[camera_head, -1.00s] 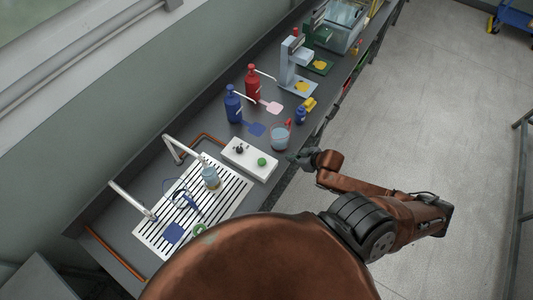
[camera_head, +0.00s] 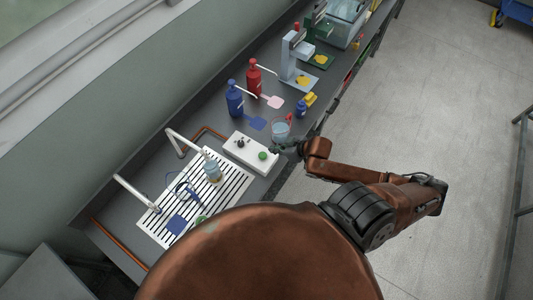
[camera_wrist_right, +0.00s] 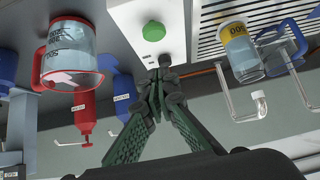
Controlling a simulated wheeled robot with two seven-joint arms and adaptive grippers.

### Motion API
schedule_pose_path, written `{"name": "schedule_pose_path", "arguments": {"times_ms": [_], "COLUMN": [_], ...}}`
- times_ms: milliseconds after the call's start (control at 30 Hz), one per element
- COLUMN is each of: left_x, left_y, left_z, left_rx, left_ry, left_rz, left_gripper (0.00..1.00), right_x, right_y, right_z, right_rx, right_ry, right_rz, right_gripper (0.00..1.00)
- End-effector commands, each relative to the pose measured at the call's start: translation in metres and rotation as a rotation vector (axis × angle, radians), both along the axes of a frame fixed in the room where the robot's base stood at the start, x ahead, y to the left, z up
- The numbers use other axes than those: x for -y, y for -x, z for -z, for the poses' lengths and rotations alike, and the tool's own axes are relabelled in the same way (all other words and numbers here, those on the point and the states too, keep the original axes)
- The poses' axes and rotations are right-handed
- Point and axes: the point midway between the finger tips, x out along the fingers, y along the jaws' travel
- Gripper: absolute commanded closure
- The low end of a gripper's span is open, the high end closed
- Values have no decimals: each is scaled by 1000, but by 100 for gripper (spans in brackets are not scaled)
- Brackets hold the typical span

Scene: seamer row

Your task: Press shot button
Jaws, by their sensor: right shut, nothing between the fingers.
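A white control box (camera_head: 251,157) lies on the counter with a round green button (camera_head: 263,155) at its right end and a small dark knob (camera_head: 240,143) at its left. The green button also shows in the right wrist view (camera_wrist_right: 153,31), on the white box (camera_wrist_right: 122,14). My right gripper (camera_head: 276,149) is just right of the green button, its fingertips at the box's edge. In the right wrist view my right gripper (camera_wrist_right: 165,66) is shut and empty, its tips just below the button in the picture. Contact cannot be told. My left gripper is not in view.
A red-handled jug (camera_head: 281,127) stands close behind my right gripper. A slatted drip tray (camera_head: 238,194) with jugs and white taps (camera_head: 182,139) lies to the left. Blue (camera_head: 234,101) and red (camera_head: 254,78) bottles stand farther back. The floor at right is open.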

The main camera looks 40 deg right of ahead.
Motion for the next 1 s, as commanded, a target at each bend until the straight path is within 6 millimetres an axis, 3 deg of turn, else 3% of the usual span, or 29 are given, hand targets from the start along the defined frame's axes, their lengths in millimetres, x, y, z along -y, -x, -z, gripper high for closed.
{"name": "schedule_pose_path", "arguments": {"times_ms": [267, 500, 1000], "left_x": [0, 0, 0], "left_y": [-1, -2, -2], "left_z": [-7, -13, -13], "left_rx": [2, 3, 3], "left_ry": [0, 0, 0], "left_rz": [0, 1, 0], "left_gripper": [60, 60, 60], "right_x": [-12, -13, -12], "right_y": [-41, -40, -40], "right_z": [39, 72, 82], "right_rx": [2, 0, 0], "right_ry": [-1, 0, 1], "right_rz": [1, -1, -2], "right_gripper": [100, 100, 100]}}
